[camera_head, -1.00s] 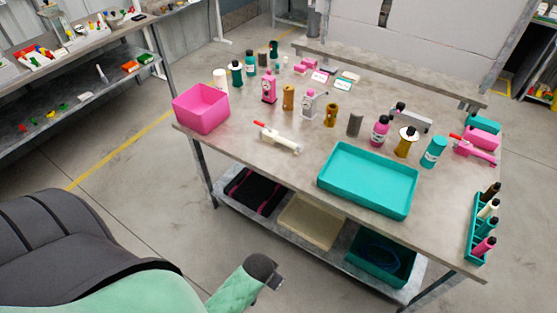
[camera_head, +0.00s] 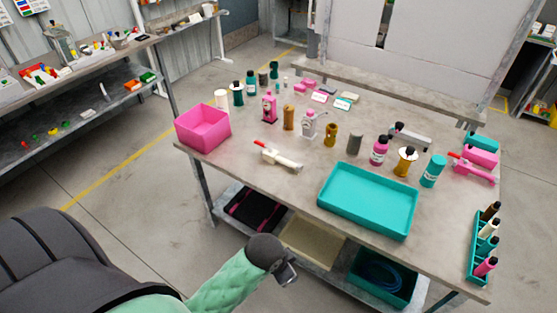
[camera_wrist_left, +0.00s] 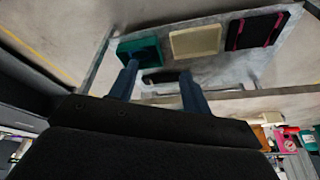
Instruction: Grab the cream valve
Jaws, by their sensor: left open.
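The cream valve (camera_head: 280,158) with a red handle lies on the front left part of the workbench, between the pink bin and the teal tray. My left gripper (camera_head: 289,275) is in front of the bench, below the height of its top and well apart from the valve. In the left wrist view its two fingers (camera_wrist_left: 160,82) are spread with nothing between them. My right gripper is not in view.
A pink bin (camera_head: 203,126) stands at the bench's left corner and a teal tray (camera_head: 368,201) at its front. Several bottles and pump parts stand behind them. A lower shelf holds a cream bin (camera_wrist_left: 195,42) and a teal bin (camera_wrist_left: 140,49). Bare tabletop surrounds the valve.

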